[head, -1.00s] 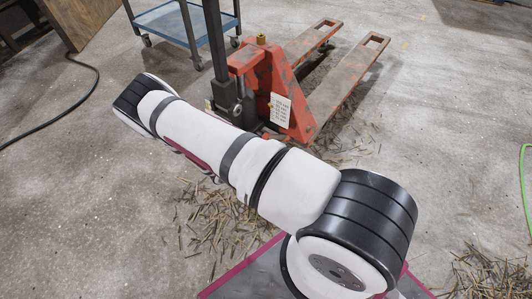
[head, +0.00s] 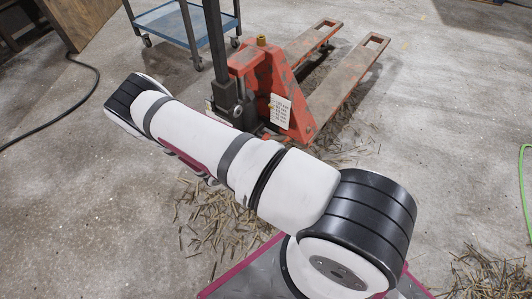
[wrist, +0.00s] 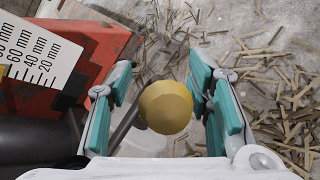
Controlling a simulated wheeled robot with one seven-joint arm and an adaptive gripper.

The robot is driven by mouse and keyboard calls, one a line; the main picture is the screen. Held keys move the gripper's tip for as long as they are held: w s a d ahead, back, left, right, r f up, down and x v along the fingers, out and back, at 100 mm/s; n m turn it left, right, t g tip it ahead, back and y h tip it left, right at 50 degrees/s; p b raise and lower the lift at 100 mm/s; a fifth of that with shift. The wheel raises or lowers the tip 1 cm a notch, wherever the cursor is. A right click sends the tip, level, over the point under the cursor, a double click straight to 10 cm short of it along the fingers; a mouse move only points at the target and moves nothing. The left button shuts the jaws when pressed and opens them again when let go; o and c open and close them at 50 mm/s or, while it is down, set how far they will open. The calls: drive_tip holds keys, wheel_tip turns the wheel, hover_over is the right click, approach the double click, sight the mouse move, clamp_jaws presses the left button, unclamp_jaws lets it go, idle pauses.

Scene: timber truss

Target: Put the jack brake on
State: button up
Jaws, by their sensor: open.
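The jack is a worn red pallet jack (head: 273,85) with a dark upright handle, standing on the floor beyond my arm in the head view. Its red body (wrist: 98,42) and a white millimetre scale (wrist: 32,50) fill the upper left of the wrist view. A round ochre-yellow knob (wrist: 166,107) on a grey rod shows there, apparently the brake lever's end. My gripper (wrist: 163,72) is open, its teal-padded fingers on either side of the knob. I cannot tell whether they touch it. My arm hides the gripper and this knob in the head view.
A blue wheeled cart (head: 170,25) stands behind the jack at the upper left. A black cable (head: 85,100) lies at the left and a green hose (head: 525,185) at the right edge. Wood slivers (head: 215,215) litter the floor around the jack.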

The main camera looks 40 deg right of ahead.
drive_tip(key=shift+p+v, duration=0.45)
drive_tip(key=shift+v, duration=1.35)
